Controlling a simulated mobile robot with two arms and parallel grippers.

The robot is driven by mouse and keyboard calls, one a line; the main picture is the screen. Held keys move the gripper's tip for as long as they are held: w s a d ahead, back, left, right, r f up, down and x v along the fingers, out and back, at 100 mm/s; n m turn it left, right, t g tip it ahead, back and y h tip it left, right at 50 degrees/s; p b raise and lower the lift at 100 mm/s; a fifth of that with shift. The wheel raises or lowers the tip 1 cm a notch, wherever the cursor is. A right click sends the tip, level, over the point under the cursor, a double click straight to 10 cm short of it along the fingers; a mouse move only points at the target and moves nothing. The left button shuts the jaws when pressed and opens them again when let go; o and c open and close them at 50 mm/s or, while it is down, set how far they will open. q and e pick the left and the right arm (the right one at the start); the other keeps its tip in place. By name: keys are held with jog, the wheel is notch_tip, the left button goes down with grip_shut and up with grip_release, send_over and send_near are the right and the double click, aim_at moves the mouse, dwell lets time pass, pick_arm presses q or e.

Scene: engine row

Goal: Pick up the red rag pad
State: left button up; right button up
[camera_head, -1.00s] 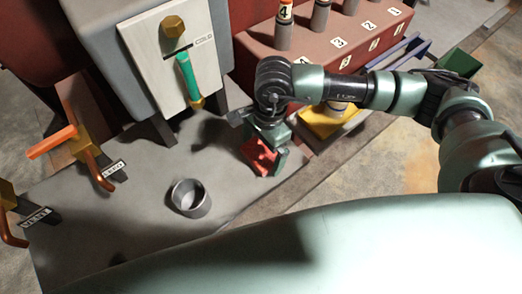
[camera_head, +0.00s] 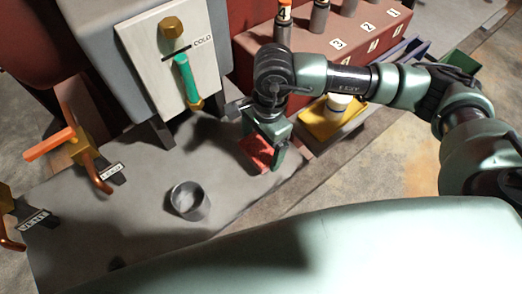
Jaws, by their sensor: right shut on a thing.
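The red rag pad (camera_head: 258,152) is between the fingers of my right gripper (camera_head: 263,150), in the middle of the view beside the grey table's right edge. The right gripper points down and is shut on the pad. Part of the pad is hidden by the fingers. I cannot tell whether the pad touches the tabletop. My left gripper is not in view.
A grey cup (camera_head: 189,201) stands on the grey table (camera_head: 135,215), left of the right gripper. A panel with a green gauge tube (camera_head: 187,80) stands behind. A yellow tray (camera_head: 327,122) with a white item lies right.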

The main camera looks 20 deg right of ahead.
aim_at(261, 147)
notch_tip(261, 147, up, 17)
jog(key=b, duration=0.2)
